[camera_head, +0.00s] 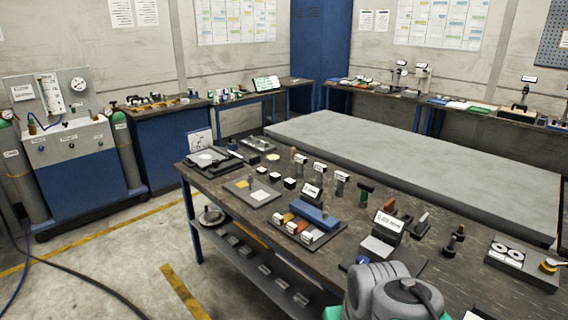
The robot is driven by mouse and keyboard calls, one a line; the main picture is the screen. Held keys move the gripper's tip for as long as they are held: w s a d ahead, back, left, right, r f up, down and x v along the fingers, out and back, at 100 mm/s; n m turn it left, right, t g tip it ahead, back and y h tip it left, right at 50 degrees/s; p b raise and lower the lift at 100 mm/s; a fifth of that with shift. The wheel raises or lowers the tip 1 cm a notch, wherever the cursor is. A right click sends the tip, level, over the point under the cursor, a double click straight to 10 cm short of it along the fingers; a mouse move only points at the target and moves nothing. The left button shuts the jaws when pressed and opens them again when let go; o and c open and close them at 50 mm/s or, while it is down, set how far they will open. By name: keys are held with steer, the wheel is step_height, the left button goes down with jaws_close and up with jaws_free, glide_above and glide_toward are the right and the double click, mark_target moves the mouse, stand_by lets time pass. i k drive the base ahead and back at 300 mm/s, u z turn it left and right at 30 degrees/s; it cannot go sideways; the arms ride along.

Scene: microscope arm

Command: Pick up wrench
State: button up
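I cannot make out a wrench for certain among the many small tools on the dark workbench (345,255). Several small upright tools and dark-handled pieces stand on the bench's right half, too small to name. A grey rounded part of my own arm shows at the bottom edge, right of centre, in front of the bench. It hides part of the bench's near side. My gripper's fingers do not show.
A long grey slab (400,165) lies behind the bench. A blue cabinet with a gauge panel (62,105) and gas cylinders (125,150) stand at left. More tables line the back wall. Hoses (75,268) lie on the floor at lower left, where there is free floor.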

mark_target(301, 160)
steer(key=u, duration=0.85)
steer(key=i, duration=1.2)
steer(key=u, duration=0.65)
steer(key=i, duration=1.35)
steer(key=z, duration=0.9)
steer(key=i, duration=0.95)
steer(key=z, duration=0.65)
